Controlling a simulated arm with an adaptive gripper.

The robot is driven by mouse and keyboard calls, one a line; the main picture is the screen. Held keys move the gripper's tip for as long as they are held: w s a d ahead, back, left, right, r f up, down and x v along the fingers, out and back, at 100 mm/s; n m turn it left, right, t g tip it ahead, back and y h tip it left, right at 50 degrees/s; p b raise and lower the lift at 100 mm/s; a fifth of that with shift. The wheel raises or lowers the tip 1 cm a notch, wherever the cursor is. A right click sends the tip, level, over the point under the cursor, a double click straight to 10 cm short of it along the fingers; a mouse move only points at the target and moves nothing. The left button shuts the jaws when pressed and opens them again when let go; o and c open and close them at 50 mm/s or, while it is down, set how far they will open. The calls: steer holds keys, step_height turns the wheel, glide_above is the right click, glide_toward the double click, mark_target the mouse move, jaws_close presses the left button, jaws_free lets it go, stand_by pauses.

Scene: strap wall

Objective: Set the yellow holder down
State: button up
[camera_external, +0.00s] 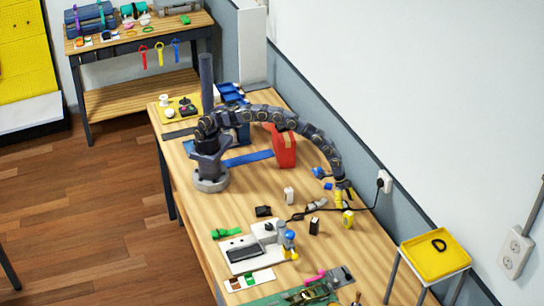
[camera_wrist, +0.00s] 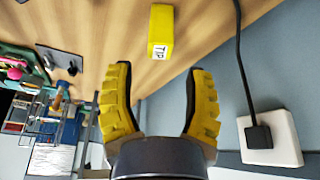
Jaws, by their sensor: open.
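The yellow holder (camera_external: 348,219) is a small yellow block on the wooden table near the wall side. In the wrist view the yellow holder (camera_wrist: 161,25) shows a white label reading "TIP" on its near end. It looks to rest on the table top. My gripper (camera_external: 341,198) is beside it, toward the wall. In the wrist view my gripper (camera_wrist: 158,70) has its two yellow ribbed fingers spread wide with nothing between them. The holder lies beyond the fingertips, apart from both, roughly in line with the gap.
A wall socket with a black plug (camera_wrist: 262,138) is close to my right finger; its cord (camera_external: 372,205) runs onto the table. A black block (camera_external: 314,226) and white block (camera_external: 289,195) stand nearby. A yellow tray (camera_external: 435,262) is at the right. Bare wood lies between the small objects.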

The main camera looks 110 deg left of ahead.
steer(key=s+d+r+g+h, duration=0.1)
steer(key=s+d+r+g, duration=0.25)
steer(key=s+r, duration=1.6)
steer(key=s+a+n+g+y, duration=0.1)
steer(key=s+a+n, duration=0.1)
steer(key=s, duration=1.2)
steer(key=s+a+n+g+y, duration=0.1)
steer(key=s+a, duration=0.3)
steer(key=s, duration=1.1)
steer(key=shift+s+r+n+y, duration=0.3)
steer(key=shift+r+n, duration=0.1)
steer(key=shift+n, duration=0.3)
